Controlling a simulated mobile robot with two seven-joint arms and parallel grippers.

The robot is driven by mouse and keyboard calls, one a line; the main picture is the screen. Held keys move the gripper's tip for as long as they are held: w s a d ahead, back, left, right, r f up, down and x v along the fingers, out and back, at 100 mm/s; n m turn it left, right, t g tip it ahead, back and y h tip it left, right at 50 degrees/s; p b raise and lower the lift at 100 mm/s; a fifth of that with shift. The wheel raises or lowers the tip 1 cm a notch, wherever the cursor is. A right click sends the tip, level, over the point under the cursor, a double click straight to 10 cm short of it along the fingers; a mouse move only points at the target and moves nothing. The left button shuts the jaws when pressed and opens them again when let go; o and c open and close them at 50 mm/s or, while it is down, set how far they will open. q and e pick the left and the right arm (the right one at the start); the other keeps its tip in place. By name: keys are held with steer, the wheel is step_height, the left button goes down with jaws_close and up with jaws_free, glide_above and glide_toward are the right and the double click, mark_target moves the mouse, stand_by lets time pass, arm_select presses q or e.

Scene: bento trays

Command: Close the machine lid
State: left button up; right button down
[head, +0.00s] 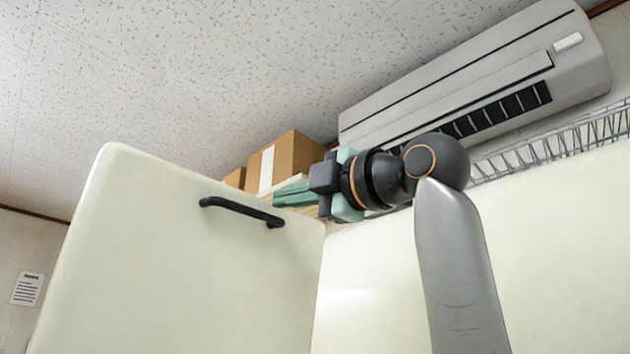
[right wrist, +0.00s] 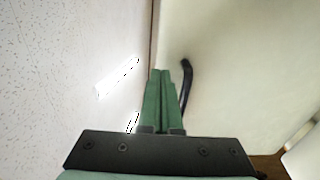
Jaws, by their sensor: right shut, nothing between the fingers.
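The machine lid (head: 180,270) appears as a large cream panel at the left of the head view, with a rounded upper corner. A black bar handle (head: 242,211) sits near its upper edge. My right gripper (head: 276,198) has its green fingers together and empty, pointing left, just above the handle's right end in the picture. The lid (right wrist: 235,60) fills the right side there. My left gripper is not in view.
A second cream panel (head: 375,285) meets the lid at a corner, behind my right arm. Cardboard boxes (head: 292,155) sit behind the lid's top edge. An air conditioner (head: 480,85) hangs at upper right above a wire rack (head: 560,143).

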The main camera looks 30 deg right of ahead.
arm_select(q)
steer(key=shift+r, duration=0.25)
arm_select(e)
steer(key=shift+x, duration=0.85)
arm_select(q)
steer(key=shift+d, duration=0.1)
